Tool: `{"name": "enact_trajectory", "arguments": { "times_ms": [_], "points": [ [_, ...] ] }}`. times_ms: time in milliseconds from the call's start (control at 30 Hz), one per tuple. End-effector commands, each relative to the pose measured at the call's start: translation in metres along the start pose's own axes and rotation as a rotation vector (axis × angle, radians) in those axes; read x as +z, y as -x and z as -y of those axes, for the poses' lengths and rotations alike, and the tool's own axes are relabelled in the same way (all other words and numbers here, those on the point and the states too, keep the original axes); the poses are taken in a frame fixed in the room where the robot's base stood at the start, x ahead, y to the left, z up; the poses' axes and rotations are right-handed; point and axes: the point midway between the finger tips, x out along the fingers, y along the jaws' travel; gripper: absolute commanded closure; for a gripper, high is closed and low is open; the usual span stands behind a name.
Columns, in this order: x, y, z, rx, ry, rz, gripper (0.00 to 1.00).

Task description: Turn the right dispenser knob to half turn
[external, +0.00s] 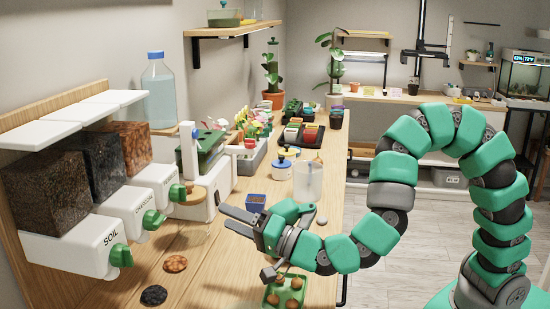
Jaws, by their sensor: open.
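Three white dispensers hang on a wooden board at the left, filled with dark soil, black charcoal and reddish-brown bark. The right dispenser (154,178) holds the bark. Its green knob (177,192) sits at its front end, seen against a round wooden disc. The middle knob (153,219) and the soil knob (121,256) are also green. The exact turn of the right knob is too small to tell. My gripper (226,216) is open and empty over the bench, to the right of the right knob and apart from it. Its fingers point left toward the dispensers.
A white device (204,197) stands just beyond the right knob. A green tray (284,293) sits below my wrist. Small piles of bark (175,264) and charcoal (153,296) lie on the bench.

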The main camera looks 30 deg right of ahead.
Motion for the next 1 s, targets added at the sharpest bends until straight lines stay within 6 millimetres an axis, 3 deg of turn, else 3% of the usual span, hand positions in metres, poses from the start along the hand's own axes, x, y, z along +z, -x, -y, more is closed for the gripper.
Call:
{"name": "enact_trajectory", "arguments": {
  "times_ms": [500,1000],
  "points": [
    [0.002,0.022,-0.002,-0.003,0.003,0.002,0.44],
    [0.000,0.024,-0.001,0.001,-0.001,-0.003,0.44]
  ]
}}
